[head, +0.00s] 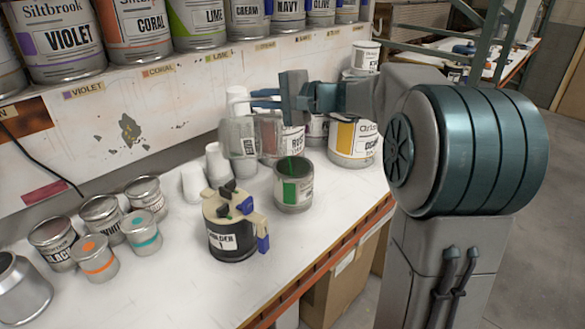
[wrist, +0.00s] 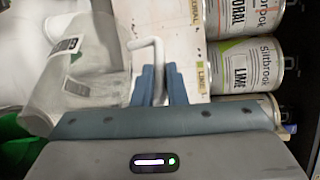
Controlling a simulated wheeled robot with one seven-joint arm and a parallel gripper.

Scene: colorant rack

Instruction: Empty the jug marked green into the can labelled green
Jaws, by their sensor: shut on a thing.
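My gripper (head: 264,99) is shut on the handle of a translucent jug (head: 240,138). In the wrist view the handle (wrist: 157,68) passes between the fingers (wrist: 160,85), and the jug (wrist: 85,85) hangs to their left with a small label, too blurred to read fully. In the head view the jug is above the bench, left of and behind the open can with a green label (head: 296,191). A green streak shows at that can's mouth; I cannot tell whether it is falling liquid or paint on the wall. The jug's contents are not clear.
A black and cream container (head: 232,240) stands just in front of the green can. White cups (head: 216,162) stand at left, an ochre can (head: 352,143) and a red-labelled can behind. Several small cans (head: 102,218) stand front left. A shelf of large cans (head: 60,40) runs above.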

